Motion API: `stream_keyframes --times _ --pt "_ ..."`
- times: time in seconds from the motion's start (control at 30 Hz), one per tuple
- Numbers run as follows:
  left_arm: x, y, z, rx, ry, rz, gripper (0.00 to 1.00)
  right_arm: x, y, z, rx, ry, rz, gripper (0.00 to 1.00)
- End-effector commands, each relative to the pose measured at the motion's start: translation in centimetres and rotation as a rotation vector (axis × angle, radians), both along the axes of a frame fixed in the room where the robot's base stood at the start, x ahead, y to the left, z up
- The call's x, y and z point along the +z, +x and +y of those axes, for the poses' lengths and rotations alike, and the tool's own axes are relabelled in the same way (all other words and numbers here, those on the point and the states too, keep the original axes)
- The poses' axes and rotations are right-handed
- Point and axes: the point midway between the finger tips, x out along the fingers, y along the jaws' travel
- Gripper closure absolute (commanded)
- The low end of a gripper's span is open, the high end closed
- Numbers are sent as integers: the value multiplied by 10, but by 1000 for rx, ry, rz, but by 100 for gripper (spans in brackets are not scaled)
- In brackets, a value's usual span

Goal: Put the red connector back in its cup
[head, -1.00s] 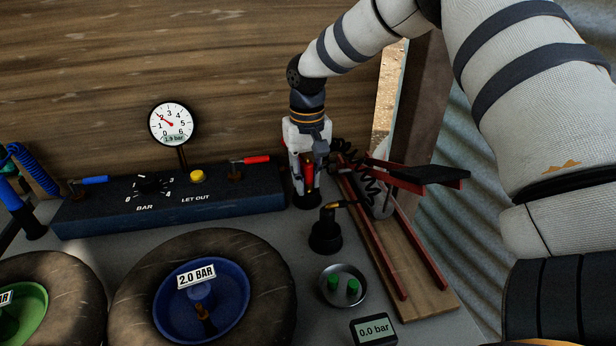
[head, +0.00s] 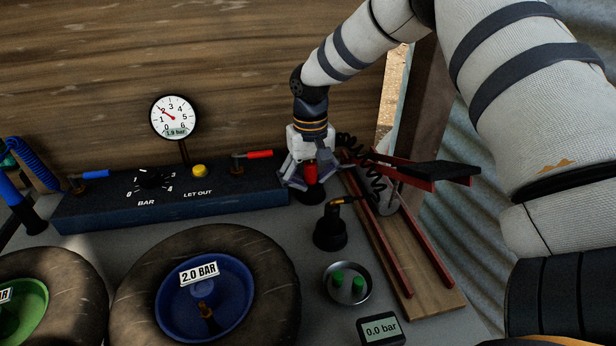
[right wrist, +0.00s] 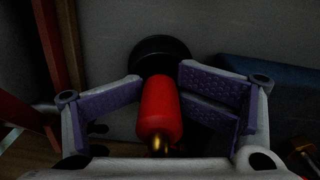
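The red connector (head: 310,174) stands in its black cup (head: 309,196) just right of the blue control box. In the right wrist view the red connector (right wrist: 159,108) has its lower end at the round black cup (right wrist: 158,50) and its brass end toward the camera. It looks seated, though the lower end is partly hidden. My right gripper (head: 309,182) is over the cup with its fingers spread on both sides of the connector. My left gripper is not in view.
A black coiled hose (head: 362,165) hangs beside the red-railed foot pump (head: 410,250). A black holder (head: 330,234) with a brass-tipped piece stands in front. Nearby are a metal dish (head: 328,292) with green caps, a pressure display (head: 381,329) and a tyre (head: 140,285).

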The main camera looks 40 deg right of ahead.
Motion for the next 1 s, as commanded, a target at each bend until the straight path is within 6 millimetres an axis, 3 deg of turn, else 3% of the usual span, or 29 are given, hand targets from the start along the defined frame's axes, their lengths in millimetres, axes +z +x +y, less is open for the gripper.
stream_keyframes --times 0.63,0.7,0.8,1.0 --pt "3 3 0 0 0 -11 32 8 1 0 2 -1 -10 52" --pt "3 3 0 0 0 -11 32 8 1 0 2 -2 -10 29" --pt "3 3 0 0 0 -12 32 8 1 0 2 -1 -11 10" --pt "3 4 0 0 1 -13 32 10 2 1 3 0 -15 8"
